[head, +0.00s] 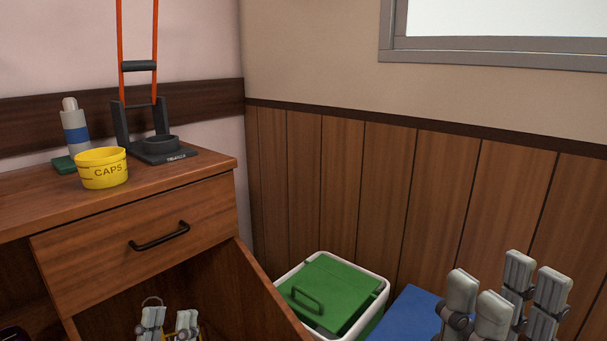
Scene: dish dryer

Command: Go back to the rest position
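My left gripper (169,322) shows at the bottom edge, in front of the open space below the drawer. Only its light grey finger ends are in the picture. A gap shows between them and I see nothing held there. My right gripper (504,297) stands at the lower right with its grey fingers pointing up. They are spread apart with nothing between them. It is in front of the wood-panelled wall and to the right of the blue surface. The lower parts of both arms are out of the picture.
A wooden cabinet (110,255) at left carries a yellow CAPS tub (102,168), a bottle (75,128) and a dark stand (160,148) with orange rails. A green-lidded white bin (330,290) and a blue surface (408,315) stand near the wall.

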